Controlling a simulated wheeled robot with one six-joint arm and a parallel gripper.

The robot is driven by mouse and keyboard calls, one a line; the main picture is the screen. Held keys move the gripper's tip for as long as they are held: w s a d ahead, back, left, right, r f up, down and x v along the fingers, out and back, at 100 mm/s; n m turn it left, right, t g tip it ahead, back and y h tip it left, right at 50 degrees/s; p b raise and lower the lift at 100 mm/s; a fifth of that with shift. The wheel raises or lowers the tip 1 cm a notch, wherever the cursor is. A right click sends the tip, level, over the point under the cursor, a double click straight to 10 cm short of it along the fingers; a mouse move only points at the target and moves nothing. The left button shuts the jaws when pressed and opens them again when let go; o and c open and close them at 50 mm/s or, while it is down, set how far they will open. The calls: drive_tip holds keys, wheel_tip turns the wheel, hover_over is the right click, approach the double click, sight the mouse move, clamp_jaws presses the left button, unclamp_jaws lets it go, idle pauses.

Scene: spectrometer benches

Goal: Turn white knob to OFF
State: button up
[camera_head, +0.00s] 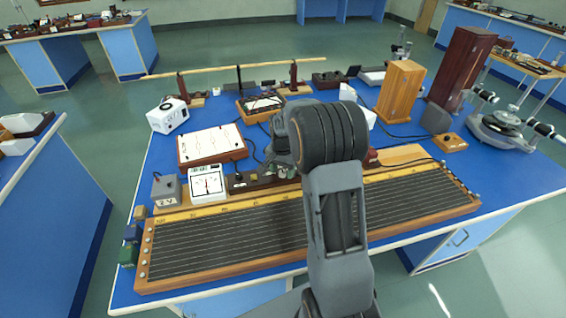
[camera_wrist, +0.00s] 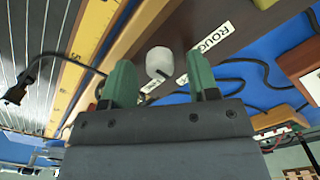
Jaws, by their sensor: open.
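The white knob (camera_wrist: 160,63) shows in the wrist view, a rounded light-grey cap on a dark brown wooden block (camera_wrist: 135,35). My gripper (camera_wrist: 160,78) is open, with one green fingertip on each side of the knob in the picture. I cannot tell whether the fingers touch it. In the head view my arm hides the knob and gripper.
A long wooden wire board (camera_head: 290,228) with a yellow scale lies along the blue bench's front. A white meter (camera_head: 208,183), a grey box (camera_head: 166,189) and a white panel (camera_head: 212,144) stand left of my arm. A black cable (camera_wrist: 60,60) runs near the gripper. Wooden boxes (camera_head: 400,92) stand at the right.

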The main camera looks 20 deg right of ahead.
sight(282, 171)
wheel_tip(282, 171, up, 14)
drive_tip(key=shift+f, duration=0.15)
idle(0.3)
idle(0.4)
drive_tip(key=s+a+f+n+t, duration=0.1)
drive_tip(key=s+a+n, duration=0.4)
drive_tip(key=s, duration=0.5)
drive_tip(key=s+a+f+n+t, duration=0.1)
drive_tip(key=s+a+n, duration=0.3)
drive_tip(key=s, duration=0.6)
drive_tip(key=shift+s+a+f+n+t, duration=0.3)
drive_tip(key=shift+a+f+n+t, duration=0.1)
drive_tip(key=shift+a+t, duration=0.1)
drive_tip(key=shift+s+a+r+t, duration=0.1)
drive_tip(key=shift+a+r+t, duration=0.2)
drive_tip(key=shift+r, duration=0.35)
